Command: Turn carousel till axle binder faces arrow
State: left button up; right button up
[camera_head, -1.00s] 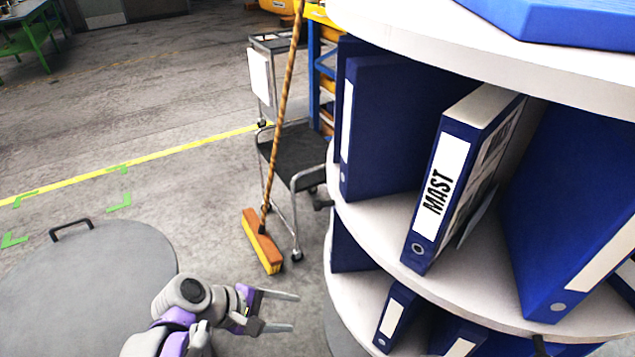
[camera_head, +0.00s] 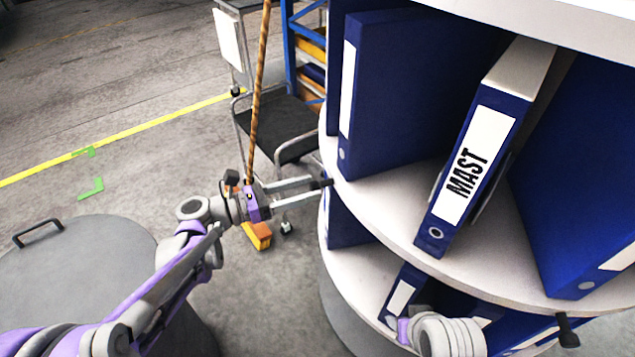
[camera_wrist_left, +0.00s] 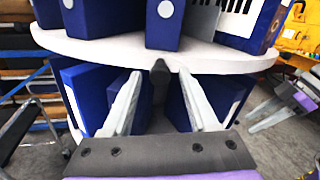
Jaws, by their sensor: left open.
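The carousel (camera_head: 395,215) is a round white-shelved stand of blue binders. The MAST binder (camera_head: 470,165) faces me, leaning a little. No label reading axle and no arrow shows. A dark handle peg (camera_head: 326,183) sticks out from the carousel's left rim; it also shows in the left wrist view (camera_wrist_left: 160,78). My left gripper (camera_head: 322,188) is open, its fingertips beside that peg; in the wrist view the peg lies between the fingers, not clasped. My right gripper (camera_wrist_left: 268,112) shows at the right of the wrist view, its two fingers apart.
A second dark peg (camera_head: 567,328) is at the carousel's front right. A broom (camera_head: 258,100) and a cart with a dark shelf (camera_head: 275,125) stand left behind the carousel. A grey round lid with a handle (camera_head: 75,270) is at lower left. Open floor lies beyond.

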aim_at(318, 186)
pick_arm(q)
jog(key=shift+x, duration=1.65)
grip_shut()
